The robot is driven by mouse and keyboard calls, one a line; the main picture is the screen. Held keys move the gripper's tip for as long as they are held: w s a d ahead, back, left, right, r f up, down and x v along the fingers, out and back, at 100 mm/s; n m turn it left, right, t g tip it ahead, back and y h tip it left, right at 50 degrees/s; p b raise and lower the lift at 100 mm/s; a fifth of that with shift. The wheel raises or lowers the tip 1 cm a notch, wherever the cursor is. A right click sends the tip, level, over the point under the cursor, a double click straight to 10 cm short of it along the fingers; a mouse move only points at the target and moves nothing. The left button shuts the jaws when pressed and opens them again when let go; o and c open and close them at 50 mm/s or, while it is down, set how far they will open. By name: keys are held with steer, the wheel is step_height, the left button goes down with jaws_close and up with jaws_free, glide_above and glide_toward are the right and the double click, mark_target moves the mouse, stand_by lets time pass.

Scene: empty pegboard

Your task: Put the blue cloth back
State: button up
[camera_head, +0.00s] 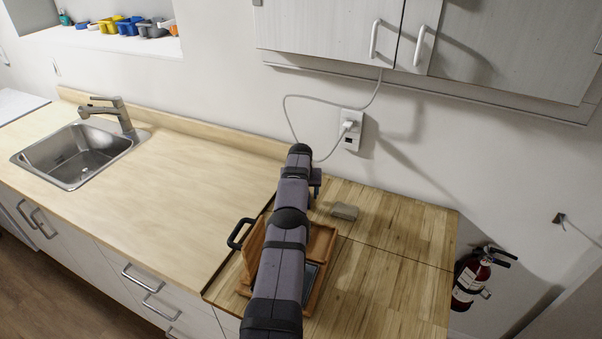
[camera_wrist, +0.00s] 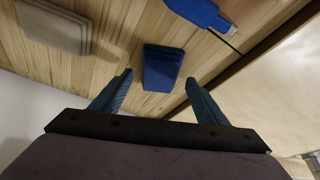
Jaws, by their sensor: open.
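The blue cloth (camera_wrist: 162,66) shows in the wrist view as a small folded dark blue stack on the wooden worktop. It lies just beyond and between the two fingertips of my gripper (camera_wrist: 159,79). My gripper is open, with nothing held between the fingers. I cannot tell whether the fingertips are beside the cloth or above it. In the head view my arm reaches over the wooden counter and hides the cloth; part of my gripper (camera_head: 316,183) shows near the back wall.
A grey-beige folded cloth (camera_head: 344,211) lies to the right; the wrist view shows it too (camera_wrist: 52,28). A wooden tray (camera_head: 322,243) is partly under my arm, with a dark green handle (camera_head: 237,234) beside it. A blue-handled item (camera_wrist: 200,12) lies nearby. The left counter is clear.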

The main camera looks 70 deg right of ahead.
steer(key=shift+p+v, duration=1.3)
steer(key=shift+p, duration=1.7)
steer(key=b+v, duration=0.3)
steer(key=v, duration=0.5)
steer(key=shift+r, duration=0.15)
steer(key=shift+a, duration=0.1)
